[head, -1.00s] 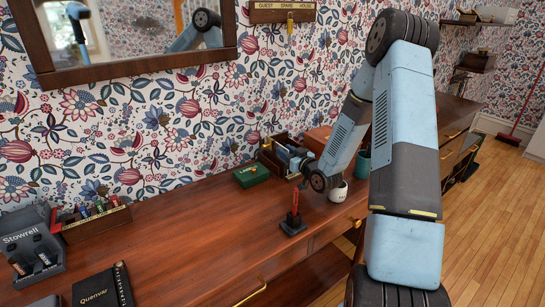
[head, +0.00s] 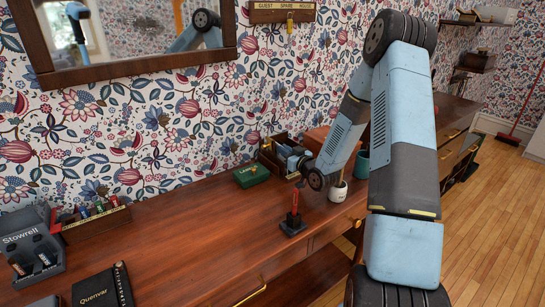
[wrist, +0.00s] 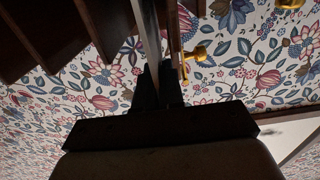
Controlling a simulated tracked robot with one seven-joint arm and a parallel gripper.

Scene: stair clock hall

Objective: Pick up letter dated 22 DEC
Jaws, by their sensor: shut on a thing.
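My gripper (wrist: 158,88) shows in the wrist view with its two dark fingers shut on a thin, pale upright sheet seen edge-on, apparently a letter (wrist: 146,28). No date can be read on it. Dark wooden dividers (wrist: 48,38) stand to the left of the letter in this view. In the head view, the wooden letter rack (head: 268,158) stands at the back of the desk against the wall. My gripper (head: 290,154) is at this rack, partly hidden by my own wrist. I cannot tell whether the letter is clear of its slot.
A green box (head: 251,176) sits left of the rack. A brown box (head: 316,138) is behind. The desk's middle (head: 185,230) is clear.

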